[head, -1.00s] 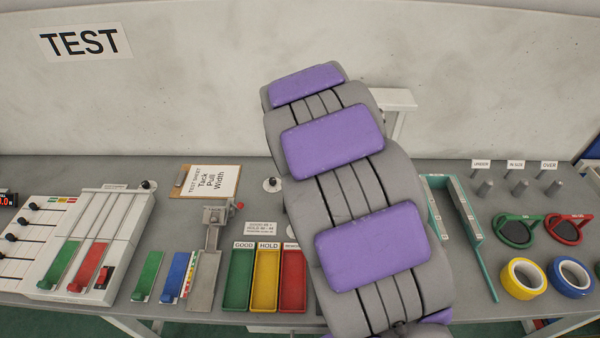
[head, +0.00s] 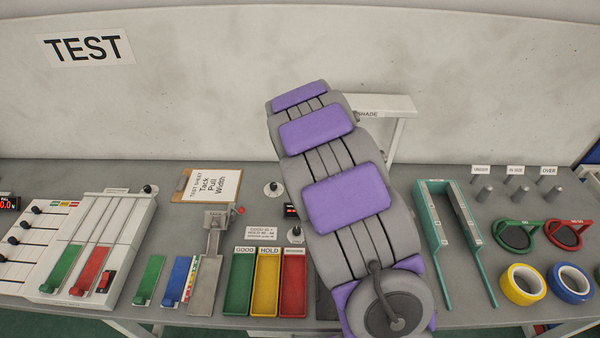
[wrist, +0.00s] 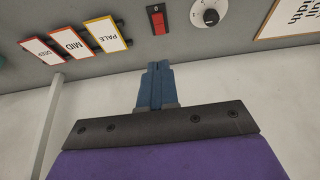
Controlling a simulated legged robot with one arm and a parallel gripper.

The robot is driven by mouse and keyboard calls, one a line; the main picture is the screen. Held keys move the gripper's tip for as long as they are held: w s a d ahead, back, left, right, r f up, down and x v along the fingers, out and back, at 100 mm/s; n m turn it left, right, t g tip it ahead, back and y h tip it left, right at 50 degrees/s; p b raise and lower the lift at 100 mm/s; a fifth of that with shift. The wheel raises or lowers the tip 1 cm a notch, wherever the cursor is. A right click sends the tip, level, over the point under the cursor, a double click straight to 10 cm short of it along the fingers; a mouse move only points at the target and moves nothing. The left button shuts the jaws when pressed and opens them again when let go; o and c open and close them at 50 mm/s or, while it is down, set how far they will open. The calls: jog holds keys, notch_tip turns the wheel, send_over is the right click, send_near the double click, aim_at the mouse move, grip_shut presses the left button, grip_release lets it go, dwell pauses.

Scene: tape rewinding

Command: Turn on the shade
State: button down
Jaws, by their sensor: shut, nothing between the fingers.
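The white shade (head: 372,105), labelled SHADE, stands at the back of the bench behind my arm in the head view. In the wrist view, which looks upside down, a small red rocker switch (wrist: 157,21) in a black housing carries a 0 mark. My gripper (wrist: 159,66) has its blue fingers together and empty. In the picture, the fingertips are just below the switch and in line with it; I cannot tell whether they touch. My arm hides the switch and gripper in the head view.
A white dial (wrist: 209,13) is beside the switch, with the clipboard (wrist: 292,18) beyond it. DEEP, MID and PALE cards (wrist: 70,42) lie on the other side. Colored trays (head: 267,283) and a teal fork-shaped frame (head: 447,235) flank my arm.

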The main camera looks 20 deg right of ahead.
jog(key=b+x, duration=0.3)
jog(key=x, duration=0.9)
jog(key=shift+w+d+f, duration=0.1)
jog(key=shift+d+f, duration=0.25)
jog(key=shift+w, duration=0.15)
jog(key=shift+f, duration=0.2)
jog(key=shift+p, duration=0.3)
